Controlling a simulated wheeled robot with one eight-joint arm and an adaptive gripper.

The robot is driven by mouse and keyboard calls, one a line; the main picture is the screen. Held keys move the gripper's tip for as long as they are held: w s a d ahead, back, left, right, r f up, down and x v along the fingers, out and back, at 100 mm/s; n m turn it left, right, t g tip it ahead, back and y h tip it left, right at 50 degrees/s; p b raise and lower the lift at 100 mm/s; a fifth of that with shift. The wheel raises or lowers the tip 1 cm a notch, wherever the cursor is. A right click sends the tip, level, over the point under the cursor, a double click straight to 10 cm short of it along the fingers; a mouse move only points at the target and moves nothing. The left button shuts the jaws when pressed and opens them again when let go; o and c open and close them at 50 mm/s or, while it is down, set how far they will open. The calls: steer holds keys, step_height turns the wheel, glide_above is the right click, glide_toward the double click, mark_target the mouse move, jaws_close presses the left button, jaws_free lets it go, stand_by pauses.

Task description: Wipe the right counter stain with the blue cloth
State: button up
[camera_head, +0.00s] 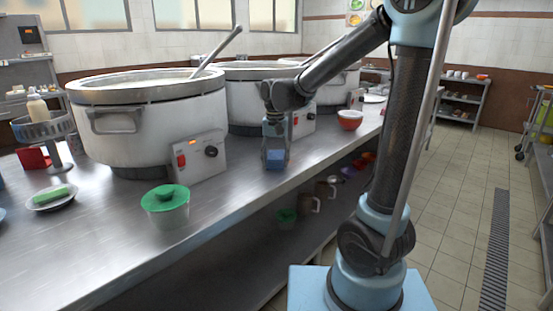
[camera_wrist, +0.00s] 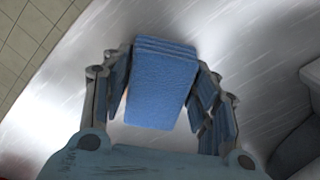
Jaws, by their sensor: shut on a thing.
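A folded blue cloth (camera_wrist: 162,85) is between the fingers of my gripper (camera_wrist: 160,100) in the wrist view. My gripper is shut on it, with finger pads along both of its sides. In the head view my gripper (camera_head: 276,155) points down over the steel counter (camera_head: 225,205), near its front edge, and the blue cloth (camera_head: 276,158) shows at its tips. I cannot tell whether the cloth touches the counter. I can make out no stain on the counter in either view; the cloth and gripper hide the metal beneath them.
Large stockpots (camera_head: 150,120) stand along the back of the counter, the nearest with a control box (camera_head: 199,155). A green-lidded container (camera_head: 166,208) stands left of my gripper, and a red bowl (camera_head: 349,119) stands to the right. Mugs sit on the shelf below. The front counter strip is mostly clear.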

mark_target(269, 159)
steer(key=shift+s+a+f, duration=0.1)
steer(key=shift+s+a, duration=0.45)
steer(key=shift+s, duration=0.2)
steer(key=shift+s+a, duration=0.55)
steer(key=shift+s, duration=0.15)
steer(key=shift+w+d, duration=0.1)
steer(key=shift+w, duration=0.05)
steer(key=shift+w+d, duration=1.05)
steer(key=shift+w, duration=0.3)
steer(key=shift+w+d, duration=1.1)
steer(key=shift+w, duration=0.3)
steer(key=shift+w+d, duration=1.15)
steer(key=shift+w, duration=0.3)
steer(key=shift+w+d, duration=1.1)
steer(key=shift+w, duration=0.3)
steer(key=shift+r, duration=2.95)
